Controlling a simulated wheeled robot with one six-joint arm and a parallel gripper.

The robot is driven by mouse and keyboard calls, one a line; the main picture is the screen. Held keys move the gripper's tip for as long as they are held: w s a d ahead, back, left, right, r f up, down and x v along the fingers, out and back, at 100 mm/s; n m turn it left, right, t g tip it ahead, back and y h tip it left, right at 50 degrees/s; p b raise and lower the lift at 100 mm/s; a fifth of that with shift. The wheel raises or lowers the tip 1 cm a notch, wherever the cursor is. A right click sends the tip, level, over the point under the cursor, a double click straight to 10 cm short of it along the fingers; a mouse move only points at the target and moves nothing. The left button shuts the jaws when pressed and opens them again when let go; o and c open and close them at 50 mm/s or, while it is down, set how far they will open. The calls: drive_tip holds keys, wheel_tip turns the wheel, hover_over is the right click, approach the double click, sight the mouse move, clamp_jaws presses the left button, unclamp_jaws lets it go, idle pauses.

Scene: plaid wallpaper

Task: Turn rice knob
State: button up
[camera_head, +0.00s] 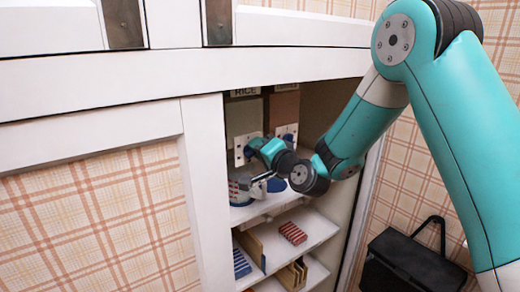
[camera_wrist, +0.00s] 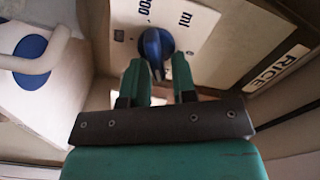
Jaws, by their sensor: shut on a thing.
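The rice dispenser has a RICE label (camera_head: 245,91) at its top in the head view; the label (camera_wrist: 277,66) also shows tilted in the wrist view. Its blue round knob (camera_wrist: 155,44) sits on a white plate (camera_wrist: 192,22) with "ml" and numbers printed on it. My gripper (camera_wrist: 156,72) has its two green fingers on either side of the knob's raised ridge and is shut on it. In the head view my gripper (camera_head: 263,148) reaches into the cupboard and covers part of the knob.
A second dispenser with its own plate and blue knob (camera_head: 288,137) stands just right. The cupboard's white upright (camera_head: 206,190) is close on the left. Lower shelves hold a red striped block (camera_head: 293,233) and other small items. A black bag (camera_head: 413,262) lies outside, right.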

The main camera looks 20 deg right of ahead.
drive_tip(key=o, duration=0.7)
drive_tip(key=shift+c, duration=0.2)
drive_tip(key=b+v, duration=1.6)
drive_tip(key=v, duration=0.1)
drive_tip(key=shift+s, duration=0.2)
